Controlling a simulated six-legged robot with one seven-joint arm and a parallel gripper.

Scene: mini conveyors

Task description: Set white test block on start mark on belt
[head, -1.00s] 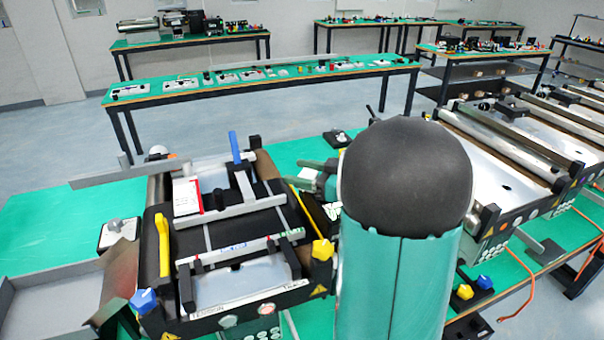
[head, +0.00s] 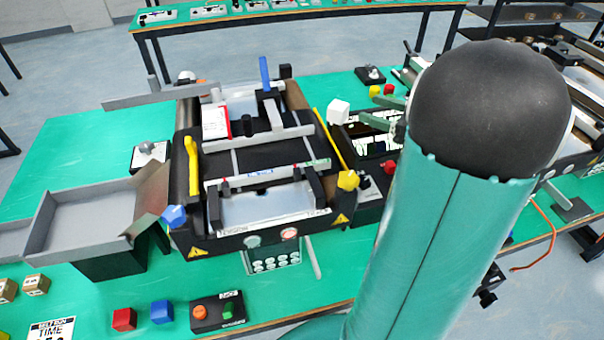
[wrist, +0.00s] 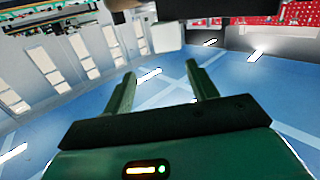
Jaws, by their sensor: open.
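The white test block (head: 338,112) is a small cube just right of the conveyor's far right corner, above the left end of a black box. I cannot tell what supports it. In the wrist view, the white block (wrist: 167,37) lies beyond the fingertips. My gripper (head: 365,108) is open, its green fingers pointing left toward the block; they also show in the wrist view (wrist: 160,70), with nothing between them. The dark belt (head: 275,148) lies left of the block, crossed by pale lines. I cannot tell which is the start mark.
Grey bars (head: 258,139) cross above the belt, with an upright blue lever (head: 265,73) behind. A yellow rod (head: 330,140) edges the conveyor's right side. A grey tray (head: 85,215) stands at left. A control box (head: 218,312) and coloured cubes lie in front.

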